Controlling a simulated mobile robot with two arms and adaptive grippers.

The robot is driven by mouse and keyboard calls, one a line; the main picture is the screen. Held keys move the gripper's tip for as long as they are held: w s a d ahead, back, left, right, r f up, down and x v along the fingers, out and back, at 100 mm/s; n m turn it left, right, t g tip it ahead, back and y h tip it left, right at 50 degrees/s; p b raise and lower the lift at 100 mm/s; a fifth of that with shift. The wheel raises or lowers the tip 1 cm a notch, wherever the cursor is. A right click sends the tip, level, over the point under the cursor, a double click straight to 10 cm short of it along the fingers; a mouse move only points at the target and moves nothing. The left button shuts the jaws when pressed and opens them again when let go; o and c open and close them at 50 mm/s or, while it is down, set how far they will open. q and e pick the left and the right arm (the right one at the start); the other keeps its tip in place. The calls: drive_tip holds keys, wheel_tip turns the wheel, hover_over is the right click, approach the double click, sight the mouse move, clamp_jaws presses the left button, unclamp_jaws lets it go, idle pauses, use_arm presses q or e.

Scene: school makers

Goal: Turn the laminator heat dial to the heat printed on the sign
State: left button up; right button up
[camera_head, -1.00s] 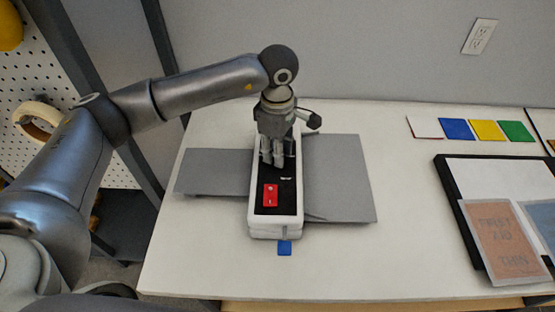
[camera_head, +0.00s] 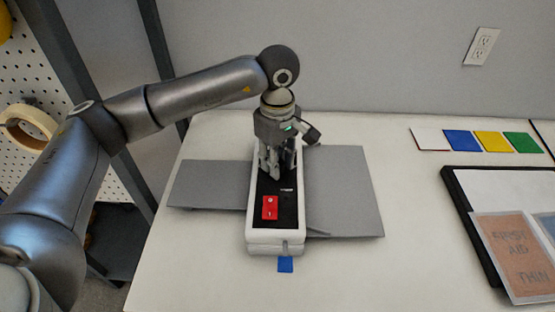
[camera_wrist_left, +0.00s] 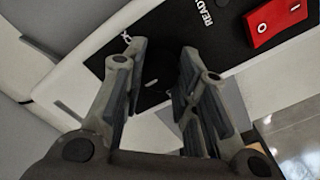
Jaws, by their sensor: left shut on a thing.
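The laminator (camera_head: 252,215) is a white, narrow machine with a black top panel and a red switch (camera_head: 270,207). My left gripper (camera_head: 275,172) points down onto the rear part of that panel, behind the switch. In the left wrist view its fingers (camera_wrist_left: 153,85) are closed around the dark heat dial (camera_wrist_left: 150,74). The fingers hide most of the dial, and its pointer and scale marks cannot be read. An orange sheet (camera_head: 508,262) at the right reads "FIRST AID" and "THIN"; no heat number is legible on it. My right gripper is not in view.
Grey flat trays (camera_head: 345,195) stick out on both sides of the laminator. Coloured cards (camera_head: 493,141) and a black-edged board (camera_head: 462,205) lie at the right. The white table (camera_head: 400,270) between is clear.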

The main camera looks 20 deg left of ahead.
use_arm(q)
drive_tip(key=shift+r, duration=0.1)
drive_tip(key=o, duration=1.1)
drive_tip(key=shift+c, duration=0.2)
wheel_tip(320, 180, up, 12)
